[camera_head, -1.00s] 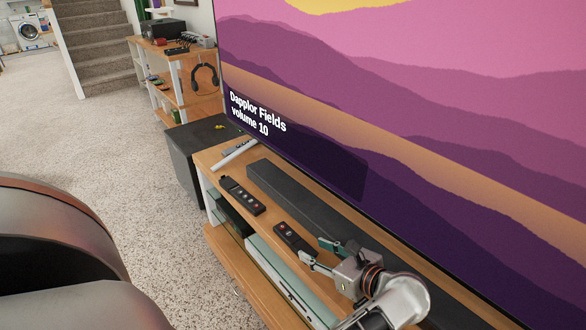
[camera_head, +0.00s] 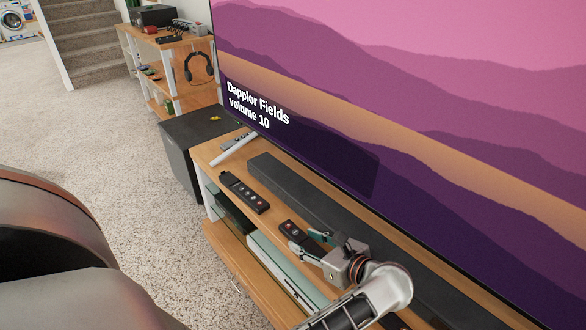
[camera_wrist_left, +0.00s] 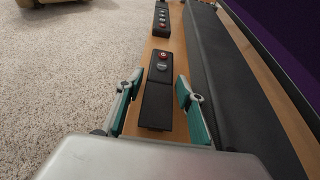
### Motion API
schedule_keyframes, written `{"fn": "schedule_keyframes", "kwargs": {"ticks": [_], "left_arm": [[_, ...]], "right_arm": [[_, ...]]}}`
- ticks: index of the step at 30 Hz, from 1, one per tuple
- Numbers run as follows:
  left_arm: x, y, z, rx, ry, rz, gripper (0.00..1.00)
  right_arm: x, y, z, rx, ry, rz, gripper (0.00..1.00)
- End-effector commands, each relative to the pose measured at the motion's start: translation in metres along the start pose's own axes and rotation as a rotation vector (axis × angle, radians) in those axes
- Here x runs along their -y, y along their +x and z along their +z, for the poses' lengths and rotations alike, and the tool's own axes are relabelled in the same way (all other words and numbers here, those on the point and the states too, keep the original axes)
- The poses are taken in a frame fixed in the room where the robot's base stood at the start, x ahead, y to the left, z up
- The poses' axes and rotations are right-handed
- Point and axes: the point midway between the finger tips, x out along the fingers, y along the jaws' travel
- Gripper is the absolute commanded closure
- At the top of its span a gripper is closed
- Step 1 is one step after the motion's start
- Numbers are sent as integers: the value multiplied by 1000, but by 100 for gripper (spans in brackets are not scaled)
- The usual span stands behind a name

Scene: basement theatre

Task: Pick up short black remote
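The short black remote (camera_head: 296,233) lies on the wooden TV stand in front of the soundbar. It has a red button and a grey button at its far end. My left gripper (camera_head: 310,243) is open at its near end. In the left wrist view the remote (camera_wrist_left: 157,98) lies lengthwise between the two spread teal-padded fingers (camera_wrist_left: 158,98), with a gap on each side. Whether the fingertips are level with it is hard to tell. A longer black remote (camera_head: 244,192) lies farther along the stand. My right gripper is not in view.
The black soundbar (camera_head: 330,210) runs close beside the remote, with the large TV (camera_head: 420,120) behind it. The wooden stand (camera_head: 213,154) has its open front edge on the left. A white bar and a small grey object lie at its far end.

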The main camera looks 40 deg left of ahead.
Motion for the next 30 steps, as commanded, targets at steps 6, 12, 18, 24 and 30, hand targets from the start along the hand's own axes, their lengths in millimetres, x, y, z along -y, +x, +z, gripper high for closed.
{"fn": "schedule_keyframes", "kwargs": {"ticks": [6, 12, 18, 24, 30], "left_arm": [[0, 1, -2, -1, 0, -1, 62], [0, 1, -2, -1, 0, -1, 86], [0, 1, -2, 0, 0, -1, 93], [0, -1, 3, -1, -3, -2, 93], [2, -15, 35, -3, -13, -6, 93]], "right_arm": [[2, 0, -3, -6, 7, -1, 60], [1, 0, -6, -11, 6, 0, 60], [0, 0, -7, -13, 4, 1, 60], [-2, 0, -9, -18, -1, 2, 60], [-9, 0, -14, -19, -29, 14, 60]]}}
